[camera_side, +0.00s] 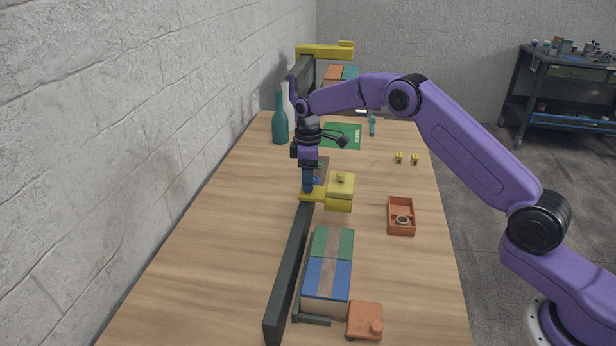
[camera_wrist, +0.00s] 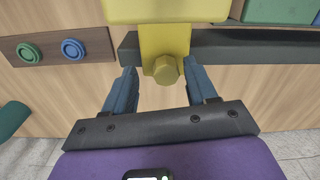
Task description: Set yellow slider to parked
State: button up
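The yellow slider (camera_side: 340,192) sits on the dark rail (camera_side: 287,262), around the middle of the table. It has a block on the table side and a flat tab. In the wrist view its yellow plate (camera_wrist: 165,38) carries a hexagonal knob (camera_wrist: 166,70). My gripper (camera_side: 308,187) points down at the tab. In the wrist view my gripper (camera_wrist: 161,80) is open, its two blue fingers on either side of the knob with a gap on each side.
Green and blue blocks (camera_side: 329,277) stand beside the near rail. An orange tray (camera_side: 401,229) holding a ring lies right. A teal bottle (camera_side: 279,122) and a white bottle stand left of the far rail. A yellow bracket (camera_side: 322,51) tops the rail's far end. A board with round buttons (camera_wrist: 55,49) is nearby.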

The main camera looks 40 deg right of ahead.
notch_tip(320, 180, up, 17)
jog(key=shift+r, duration=0.2)
dwell(0.5)
jog(key=shift+d, duration=0.1)
dwell(0.3)
